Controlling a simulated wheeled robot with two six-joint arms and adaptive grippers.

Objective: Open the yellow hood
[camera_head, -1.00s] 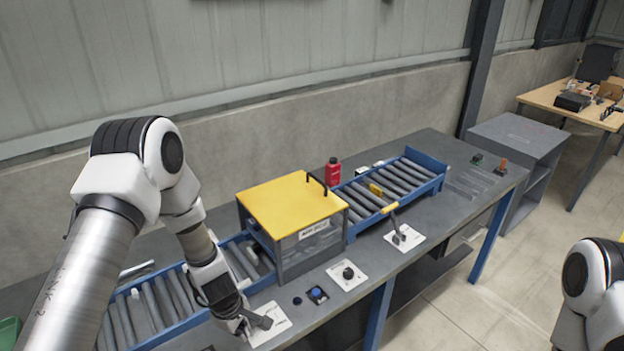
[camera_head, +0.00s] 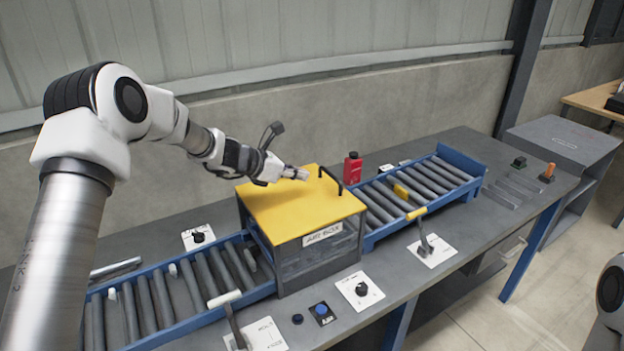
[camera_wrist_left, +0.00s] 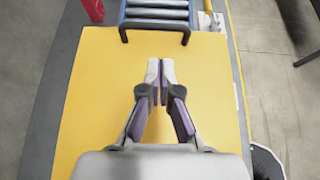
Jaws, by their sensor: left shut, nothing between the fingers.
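The yellow hood (camera_head: 285,215) is the flat lid of a box on the conveyor, and it lies closed on the box. It fills most of the left wrist view (camera_wrist_left: 95,120). A black handle (camera_head: 332,179) stands at its far right edge; in the left wrist view the handle (camera_wrist_left: 155,26) is at the top. My left gripper (camera_head: 303,174) is over the hood, with its fingers together and empty. In the left wrist view the fingertips (camera_wrist_left: 160,66) point at the handle and are short of it. I cannot tell their exact height above the hood. My right gripper is out of view.
A blue roller conveyor (camera_head: 205,285) runs through the box. A red bottle (camera_head: 352,168) stands behind it near the handle. Levers, one yellow-topped (camera_head: 418,213) and one white-topped (camera_head: 225,299), and a black knob (camera_head: 361,289) stand along the front of the table.

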